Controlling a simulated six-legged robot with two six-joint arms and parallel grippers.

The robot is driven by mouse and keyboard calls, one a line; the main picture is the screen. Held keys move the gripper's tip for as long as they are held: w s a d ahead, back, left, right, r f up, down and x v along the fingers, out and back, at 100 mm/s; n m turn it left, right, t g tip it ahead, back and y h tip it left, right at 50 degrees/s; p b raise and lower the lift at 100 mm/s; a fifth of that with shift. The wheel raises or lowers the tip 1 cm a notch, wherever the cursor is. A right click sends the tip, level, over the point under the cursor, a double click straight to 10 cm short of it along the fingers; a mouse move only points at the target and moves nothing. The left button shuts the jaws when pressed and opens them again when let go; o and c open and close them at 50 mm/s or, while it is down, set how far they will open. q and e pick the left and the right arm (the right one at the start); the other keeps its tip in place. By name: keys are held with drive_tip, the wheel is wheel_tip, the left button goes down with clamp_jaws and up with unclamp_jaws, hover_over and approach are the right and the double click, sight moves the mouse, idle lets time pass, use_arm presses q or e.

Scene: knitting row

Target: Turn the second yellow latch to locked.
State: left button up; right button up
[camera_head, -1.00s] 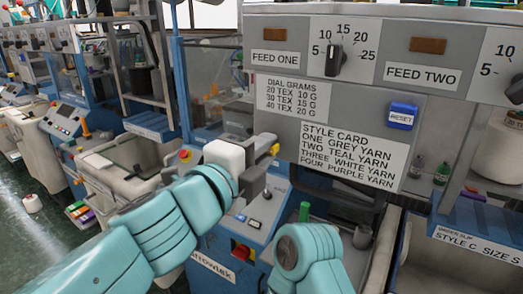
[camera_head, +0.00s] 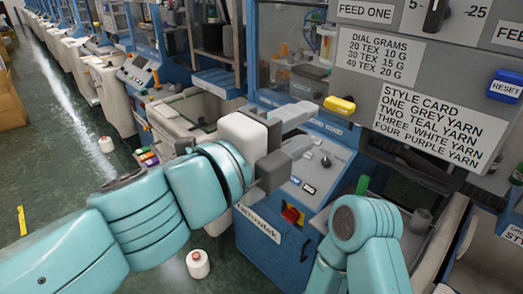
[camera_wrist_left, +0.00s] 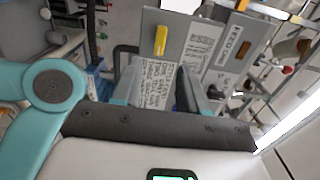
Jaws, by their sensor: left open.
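A yellow latch (camera_head: 340,104) sticks out at the left edge of the grey panel (camera_head: 405,85), lying nearly level in the head view. The wrist view shows the same yellow latch (camera_wrist_left: 160,41) on the panel's face. It is the only yellow latch I can make out, and I cannot tell its number or a locked mark. My left gripper (camera_head: 308,129) is open and empty. Its two grey fingers point right, just left of and below the latch, and appear apart from it. My right arm (camera_head: 368,225) shows at the lower right, but its gripper is not in view.
The panel carries a style card (camera_head: 432,124), a blue RESET button (camera_head: 505,86) and a black dial (camera_head: 436,16). Below my left gripper is a blue machine console with a red button (camera_head: 292,215).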

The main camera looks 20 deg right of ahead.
use_arm(q)
drive_tip(key=v, duration=0.7)
